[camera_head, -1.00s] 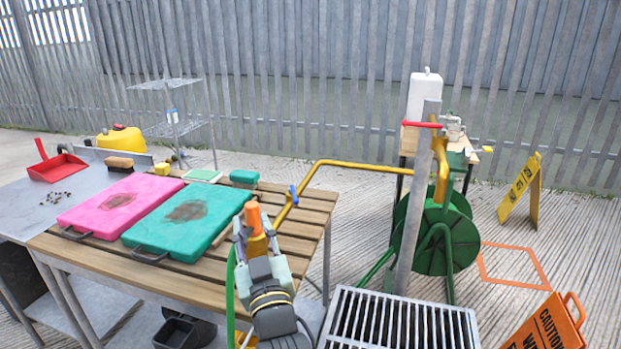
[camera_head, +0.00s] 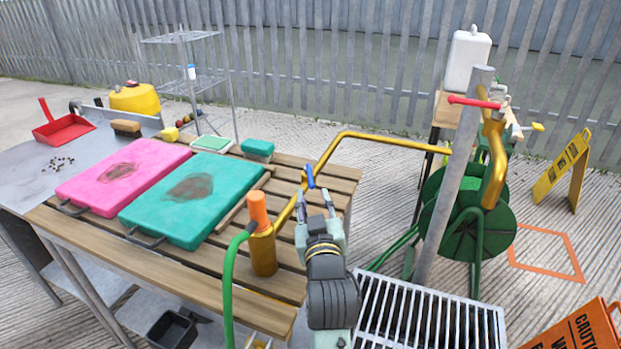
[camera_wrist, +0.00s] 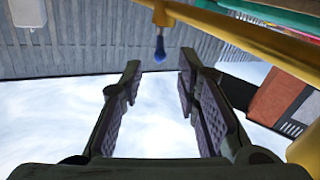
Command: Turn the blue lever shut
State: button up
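The blue lever (camera_head: 310,176) sits on the yellow pipe (camera_head: 385,142), above the right end of the slatted table. In the wrist view the lever (camera_wrist: 160,50) hangs from the pipe (camera_wrist: 235,30) in the upper middle, just beyond the fingertips and roughly in line with the gap between them. My gripper (camera_head: 316,203) is just below and in front of the lever in the head view. In the wrist view my gripper (camera_wrist: 158,75) is open with nothing between its fingers. I see no contact with the lever.
An orange-topped brass fitting (camera_head: 262,250) with a green hose (camera_head: 229,285) stands close left of my gripper. Pink (camera_head: 110,190) and teal (camera_head: 180,220) pads lie on the table (camera_head: 190,285). A grey post (camera_head: 450,180) and green reel (camera_head: 460,235) stand right.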

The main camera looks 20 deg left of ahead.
aim_at(311, 184)
jog(key=p+x, duration=0.1)
jog(key=x, duration=0.8)
jog(key=shift+w, duration=0.1)
grip_shut()
dwell(0.6)
